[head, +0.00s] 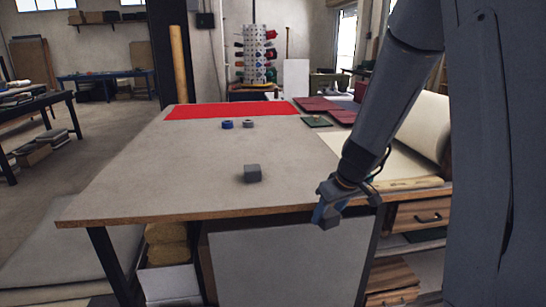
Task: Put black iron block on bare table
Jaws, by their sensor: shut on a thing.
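My gripper (327,213) hangs in front of the table's front edge, at the right of centre. It is shut on a small dark grey block (331,221), partly hidden by the fingers. A blue part shows beside it; I cannot tell whether it belongs to the gripper. Another dark grey block (252,174) sits alone on the bare tabletop (190,185), left of my gripper and apart from it. I cannot tell from their look which block is iron.
A red cloth (230,111) covers the table's back edge. A blue ring-like object (227,124) and a grey one (248,123) stand before it. Dark red covers (318,103), a green piece (317,121) and a cream roll (420,130) lie at right. The left tabletop is clear.

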